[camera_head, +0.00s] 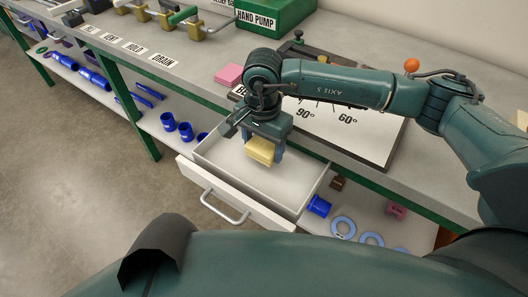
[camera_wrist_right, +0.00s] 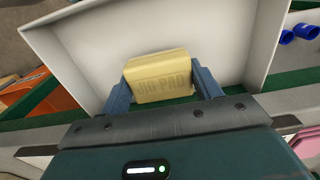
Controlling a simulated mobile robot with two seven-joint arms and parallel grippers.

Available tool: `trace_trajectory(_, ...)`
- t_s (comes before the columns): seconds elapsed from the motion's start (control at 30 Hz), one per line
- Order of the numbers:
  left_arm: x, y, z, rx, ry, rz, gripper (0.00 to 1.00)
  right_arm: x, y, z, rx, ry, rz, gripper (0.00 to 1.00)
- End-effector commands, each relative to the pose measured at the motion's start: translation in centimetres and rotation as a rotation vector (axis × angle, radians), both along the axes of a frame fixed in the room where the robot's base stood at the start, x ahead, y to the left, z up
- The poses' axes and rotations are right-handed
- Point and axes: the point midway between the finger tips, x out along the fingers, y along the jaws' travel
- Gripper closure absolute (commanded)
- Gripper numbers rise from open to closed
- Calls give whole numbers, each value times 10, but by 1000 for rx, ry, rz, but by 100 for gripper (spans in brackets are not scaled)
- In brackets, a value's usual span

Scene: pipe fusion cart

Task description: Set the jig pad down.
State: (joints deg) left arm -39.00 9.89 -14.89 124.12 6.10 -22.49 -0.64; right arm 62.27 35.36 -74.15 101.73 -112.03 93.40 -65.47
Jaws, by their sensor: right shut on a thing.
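The jig pad (camera_head: 261,150) is a small yellow block. My right gripper (camera_head: 264,155) is shut on it, over the open white drawer (camera_head: 302,198). In the right wrist view the jig pad (camera_wrist_right: 158,77), with raised lettering partly readable as "PAD", sits between the two blue-grey fingers of the right gripper (camera_wrist_right: 163,92). The white drawer walls (camera_wrist_right: 262,45) surround it in that view. Whether the pad touches the drawer floor is hard to tell. The part of the drawer that shows looks empty. My left gripper is not in view.
A pink block (camera_head: 229,76) lies on the bench top beside a white angle board (camera_head: 350,130). Blue fittings (camera_head: 169,121) and blue rings (camera_head: 343,227) lie on the lower shelf. A green hand pump box (camera_head: 275,14) stands at the back. The drawer handle (camera_head: 226,207) juts out in front.

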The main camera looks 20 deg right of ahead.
Motion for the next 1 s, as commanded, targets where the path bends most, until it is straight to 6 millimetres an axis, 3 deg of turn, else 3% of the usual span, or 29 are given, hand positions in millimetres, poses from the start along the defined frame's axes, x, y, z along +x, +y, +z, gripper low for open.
trace_trajectory(0.27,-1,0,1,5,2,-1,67,-1,0,-34,-2,2,-2,55)
trace_trajectory(0.63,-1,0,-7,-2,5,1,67,0,0,-41,-1,0,-1,55)
trace_trajectory(0.67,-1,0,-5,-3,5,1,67,0,0,-39,-1,0,-1,34)
trace_trajectory(0.9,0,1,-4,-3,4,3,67,0,-1,-38,-2,1,-2,15)
trace_trajectory(1.0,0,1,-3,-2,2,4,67,0,-1,-38,-2,1,-2,15)
